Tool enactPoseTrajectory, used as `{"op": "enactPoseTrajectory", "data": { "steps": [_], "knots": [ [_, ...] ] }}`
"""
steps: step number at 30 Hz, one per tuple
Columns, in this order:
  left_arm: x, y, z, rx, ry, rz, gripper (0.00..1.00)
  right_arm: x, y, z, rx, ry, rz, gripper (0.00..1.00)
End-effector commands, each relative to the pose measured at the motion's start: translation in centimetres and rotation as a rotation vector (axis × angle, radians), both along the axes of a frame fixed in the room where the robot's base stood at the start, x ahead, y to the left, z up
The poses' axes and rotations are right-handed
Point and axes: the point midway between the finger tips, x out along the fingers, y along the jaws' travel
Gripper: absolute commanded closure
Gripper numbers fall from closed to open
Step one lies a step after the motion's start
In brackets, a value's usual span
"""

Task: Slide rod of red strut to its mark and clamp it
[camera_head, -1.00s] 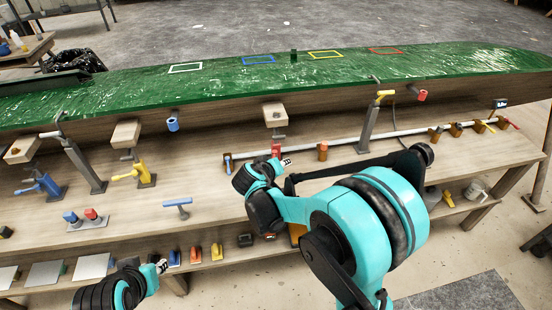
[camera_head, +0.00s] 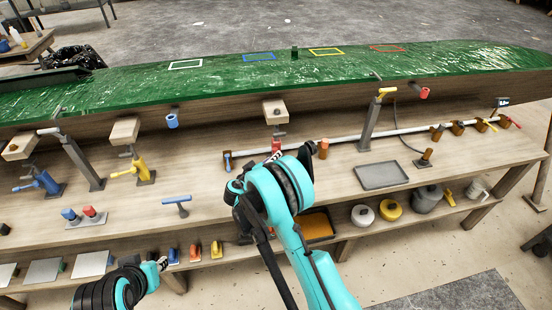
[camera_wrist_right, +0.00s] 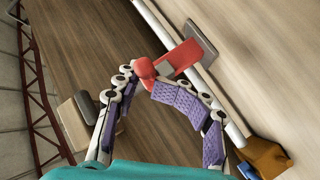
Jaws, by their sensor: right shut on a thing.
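The red strut (camera_head: 277,143) stands on the bench below the green hull mould (camera_head: 300,72), with a wooden pad (camera_head: 275,111) at its top. Its red body (camera_wrist_right: 183,56) and grey foot show in the right wrist view. My right gripper (camera_head: 275,155) is at the strut; in the wrist view its purple-padded fingers (camera_wrist_right: 148,86) close around the rounded red end of the strut. The rod's mark cannot be made out. My left gripper (camera_head: 161,264) is low at the left, away from the strut; its fingers are too small to judge.
A long white pipe (camera_head: 400,131) runs along the bench behind the strut, with brown holders on it. A grey tray (camera_head: 381,176) lies at the right. Blue (camera_head: 45,181) and yellow (camera_head: 140,168) struts stand left.

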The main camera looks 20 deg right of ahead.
Motion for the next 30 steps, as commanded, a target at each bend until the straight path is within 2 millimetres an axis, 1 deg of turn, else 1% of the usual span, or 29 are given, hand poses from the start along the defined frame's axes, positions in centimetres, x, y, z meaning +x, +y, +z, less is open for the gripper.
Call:
{"op": "enactPoseTrajectory", "data": {
  "steps": [1, 6, 10, 16, 19, 20, 30],
  "knots": [
    [0.0, 0.0, -0.5, 0.0, 0.0, 0.0, 0.71, 0.3, -1.2, -0.5, -0.002, 0.002, -0.016, 0.71],
    [0.0, 0.0, -0.9, 0.0, 0.0, 0.0, 0.71, 1.3, -2.5, -0.9, 0.0, 0.003, -0.019, 0.71],
    [0.0, 0.0, -0.9, 0.0, 0.0, 0.0, 0.71, 1.5, -2.8, -0.9, 0.0, 0.004, -0.019, 0.71],
    [0.0, 0.0, -0.9, 0.0, 0.0, 0.0, 0.71, 1.6, -2.6, -0.8, 0.0, 0.003, -0.016, 0.7],
    [0.0, 0.0, -0.9, 0.0, 0.0, 0.0, 0.71, 1.6, -2.5, -0.8, -0.001, 0.002, -0.014, 0.97],
    [0.0, 0.0, -0.9, 0.0, 0.0, 0.0, 0.71, 1.6, -2.5, -0.8, 0.0, 0.002, -0.014, 1.0],
    [0.0, 0.0, -0.9, 0.0, 0.0, 0.0, 0.71, 1.7, -2.2, -0.8, 0.001, 0.002, -0.009, 1.0]
  ]
}}
